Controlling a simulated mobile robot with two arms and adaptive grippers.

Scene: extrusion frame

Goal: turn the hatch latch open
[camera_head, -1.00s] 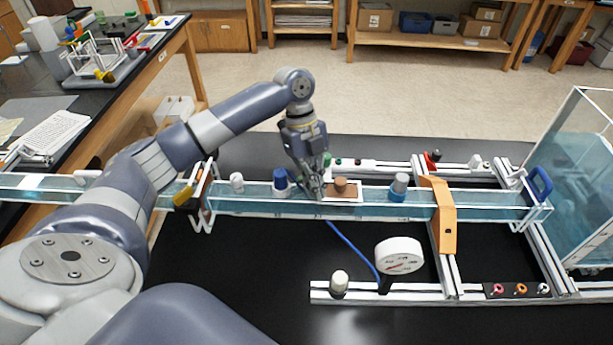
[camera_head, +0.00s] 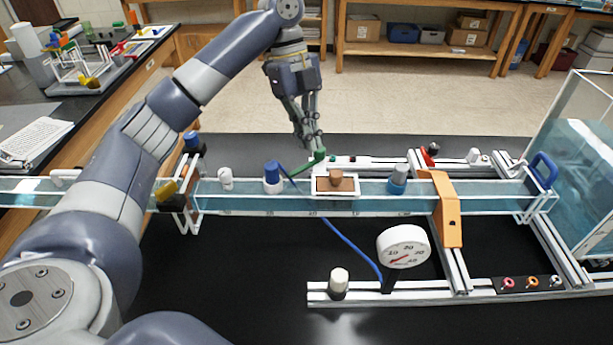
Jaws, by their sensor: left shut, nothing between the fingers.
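My left gripper (camera_head: 309,146) points down, shut and empty, behind and above the hatch, apart from the knob. Its fingertips appear close to a green handle (camera_head: 313,160) behind the channel; I cannot tell whether they touch. My right gripper is out of view.
A blue-capped fitting (camera_head: 272,178) stands left of the hatch and a blue-and-grey one (camera_head: 398,180) to its right. An orange clamp (camera_head: 446,208) straddles the channel. A round gauge (camera_head: 402,247) stands in front, with a blue tube. The black tabletop in front is mostly clear.

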